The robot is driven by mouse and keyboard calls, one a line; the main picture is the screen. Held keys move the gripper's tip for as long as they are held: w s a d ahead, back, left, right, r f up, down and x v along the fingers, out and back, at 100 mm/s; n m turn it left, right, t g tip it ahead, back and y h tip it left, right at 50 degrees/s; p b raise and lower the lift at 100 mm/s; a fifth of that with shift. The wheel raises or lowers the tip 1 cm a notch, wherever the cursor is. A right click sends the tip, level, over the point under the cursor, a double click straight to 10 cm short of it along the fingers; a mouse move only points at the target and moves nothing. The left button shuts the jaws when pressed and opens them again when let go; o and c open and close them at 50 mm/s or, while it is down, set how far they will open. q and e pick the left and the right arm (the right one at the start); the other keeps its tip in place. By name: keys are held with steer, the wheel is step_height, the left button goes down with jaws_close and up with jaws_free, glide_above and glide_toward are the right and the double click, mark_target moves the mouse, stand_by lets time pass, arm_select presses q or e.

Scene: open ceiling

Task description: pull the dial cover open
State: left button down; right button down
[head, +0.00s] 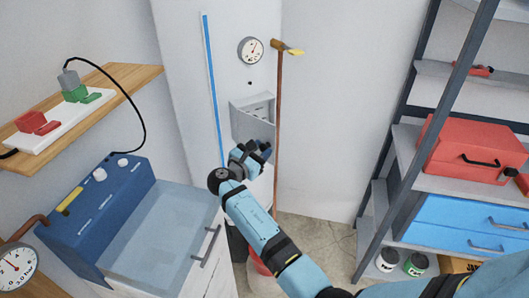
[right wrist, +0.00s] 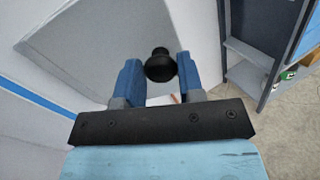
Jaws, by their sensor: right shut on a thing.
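The dial cover (head: 242,121) is a light grey panel on the white column, below a round gauge. It stands out from the column at an angle, with small dark marks showing behind its upper edge. In the right wrist view the cover (right wrist: 110,45) is a grey flap with a black round knob (right wrist: 159,66). My right gripper (head: 258,151) is at the cover's lower part. Its blue fingers (right wrist: 158,76) are shut on the knob, one on each side. In the head view my gripper hides the knob. My left gripper is out of view.
A round gauge (head: 250,50) sits above the cover. A metal rack (head: 375,225) stands at the right.

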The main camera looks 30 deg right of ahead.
steer(key=a+m+g+h+b, duration=0.1)
steer(key=a+m+g, duration=0.1)
steer(key=g, duration=0.1)
steer(key=shift+a, duration=0.25)
steer(key=shift+w+a+m+g+h+b, duration=0.15)
steer(key=shift+a+m+g+b, duration=0.2)
steer(key=shift+a+m+g, duration=0.45)
steer(key=shift+w+a+m+g+h+b, duration=0.15)
steer(key=shift+a+m+g+b, duration=0.3)
steer(key=shift+g, duration=0.55)
steer(key=shift+a, duration=0.1)
steer(key=c, duration=0.7)
jaws_free()
steer(key=shift+s, duration=0.1)
steer(key=shift+c, duration=0.2)
steer(key=shift+r, duration=0.1)
step_height(320, 180, up, 20)
steer(key=shift+b, duration=0.3)
